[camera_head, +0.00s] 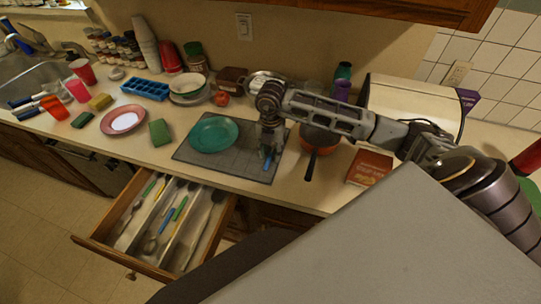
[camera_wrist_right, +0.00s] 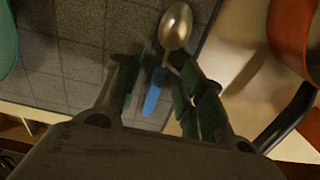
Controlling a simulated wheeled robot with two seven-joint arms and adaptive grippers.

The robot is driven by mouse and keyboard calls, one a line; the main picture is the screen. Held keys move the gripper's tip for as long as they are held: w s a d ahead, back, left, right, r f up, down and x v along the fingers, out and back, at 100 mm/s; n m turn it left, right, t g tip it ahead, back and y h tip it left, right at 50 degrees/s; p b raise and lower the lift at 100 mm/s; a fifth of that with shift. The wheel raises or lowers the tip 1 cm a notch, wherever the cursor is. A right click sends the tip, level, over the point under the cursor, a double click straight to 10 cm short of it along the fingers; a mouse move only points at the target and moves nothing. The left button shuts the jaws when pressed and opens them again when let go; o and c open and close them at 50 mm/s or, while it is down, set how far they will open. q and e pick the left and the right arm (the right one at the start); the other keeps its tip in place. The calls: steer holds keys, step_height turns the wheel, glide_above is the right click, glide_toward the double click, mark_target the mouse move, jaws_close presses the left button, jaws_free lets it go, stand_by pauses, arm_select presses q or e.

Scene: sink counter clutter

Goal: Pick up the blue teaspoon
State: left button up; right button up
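The blue teaspoon (camera_head: 268,162) lies near the right edge of the grey mat (camera_head: 222,174). In the right wrist view its shiny metal bowl (camera_wrist_right: 175,27) points away and its blue handle (camera_wrist_right: 154,92) lies between my fingers. My right gripper (camera_head: 269,149) is just above the mat at the spoon, seen from above and behind. In the wrist view the right gripper (camera_wrist_right: 157,72) has its fingers apart, one on each side of the handle. I cannot tell whether either finger touches it. My left gripper is not in view.
A teal plate (camera_head: 213,134) sits on the mat, left of my gripper. An orange pan (camera_head: 319,139) with a dark handle stands close on the right, with a red book (camera_head: 370,167) beyond. An open cutlery drawer (camera_head: 153,262) juts out below the counter.

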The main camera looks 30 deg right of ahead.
mark_target(271, 154)
jaws_close()
step_height(271, 154, up, 10)
steer(key=b, duration=0.1)
stand_by(0.9)
stand_by(0.3)
